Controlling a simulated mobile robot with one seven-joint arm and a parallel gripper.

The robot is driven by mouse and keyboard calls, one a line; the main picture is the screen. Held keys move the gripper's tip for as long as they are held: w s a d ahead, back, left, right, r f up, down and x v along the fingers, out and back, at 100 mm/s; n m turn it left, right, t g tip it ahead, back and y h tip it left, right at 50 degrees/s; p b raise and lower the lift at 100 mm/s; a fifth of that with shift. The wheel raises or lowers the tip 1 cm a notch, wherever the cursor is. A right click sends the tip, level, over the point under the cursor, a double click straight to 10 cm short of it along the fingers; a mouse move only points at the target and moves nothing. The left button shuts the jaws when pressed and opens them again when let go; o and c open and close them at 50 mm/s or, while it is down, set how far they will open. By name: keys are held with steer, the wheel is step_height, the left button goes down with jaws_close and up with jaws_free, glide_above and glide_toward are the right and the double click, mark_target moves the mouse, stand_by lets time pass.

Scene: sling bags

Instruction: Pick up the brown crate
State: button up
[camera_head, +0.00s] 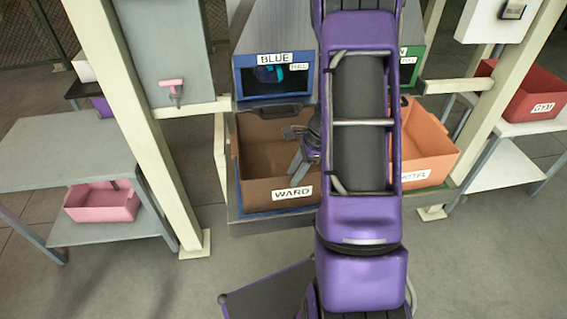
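The brown crate (256,196) with a "WARD" label stands on a low shelf in the centre, left of my purple arm. Its inside looks empty apart from what my arm hides on the right. My gripper (297,160) is at the crate's right part, over or inside it. Two grey fingers show, one pointing left and one pointing down, with a gap between them. Nothing is seen between the fingers. The crate's right side is hidden behind my arm.
An orange crate (428,145) stands right of my arm. A "BLUE" chute (240,83) opens above the brown crate. Cream posts (150,140) flank the shelf.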

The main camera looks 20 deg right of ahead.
steer(key=x, duration=0.3)
steer(key=b+x, duration=0.1)
steer(key=x, duration=0.1)
steer(key=shift+d+f, duration=0.15)
steer(key=shift+f, duration=0.3)
jaws_close()
steer(key=shift+w+r, duration=0.1)
stand_by(1.0)
